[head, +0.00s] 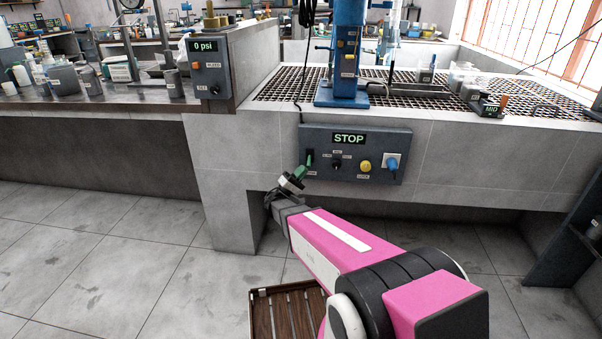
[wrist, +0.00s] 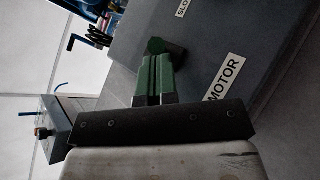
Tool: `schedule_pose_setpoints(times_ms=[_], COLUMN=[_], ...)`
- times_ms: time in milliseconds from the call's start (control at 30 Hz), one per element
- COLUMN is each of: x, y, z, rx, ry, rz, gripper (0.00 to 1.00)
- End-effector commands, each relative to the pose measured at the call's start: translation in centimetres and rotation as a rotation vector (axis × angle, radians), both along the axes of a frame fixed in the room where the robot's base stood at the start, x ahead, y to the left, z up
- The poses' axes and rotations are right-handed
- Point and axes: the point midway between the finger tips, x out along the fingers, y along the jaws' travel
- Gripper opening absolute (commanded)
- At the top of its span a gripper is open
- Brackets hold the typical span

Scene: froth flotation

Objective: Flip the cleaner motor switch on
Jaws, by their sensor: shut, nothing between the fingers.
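The grey control panel (head: 320,174) on the front of the tiled bench has a display reading STOP (head: 349,139). My gripper (head: 308,162) is at the panel's left end, over the leftmost control, and hides part of it. In the wrist view my gripper's green fingers (wrist: 153,78) are shut together and empty. A dark green rounded piece (wrist: 165,46) shows just beyond the fingertips, beside the MOTOR label (wrist: 223,79). I cannot tell whether the fingers touch it. The motor switch's position is not clear.
Right of my gripper, the panel carries a small black dial (head: 337,163), a yellow knob (head: 365,166) and a blue knob (head: 391,162). A panel reading 0 psi (head: 208,70) is up left. A wooden slatted crate (head: 262,312) sits on the floor below my arm.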

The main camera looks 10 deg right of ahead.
Motion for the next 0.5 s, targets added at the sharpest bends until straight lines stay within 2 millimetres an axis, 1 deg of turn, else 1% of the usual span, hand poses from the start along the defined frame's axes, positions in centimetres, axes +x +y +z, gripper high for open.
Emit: schedule_pose_setpoints(times_ms=[233, 500], x=[-0.37, -0.37], y=[0.04, 0.07], z=[0.33, 0.41], rx=[0.021, 0.042], ry=[0.066, 0.127], rz=[0.0, 0.001], gripper=[0.0, 0.0])
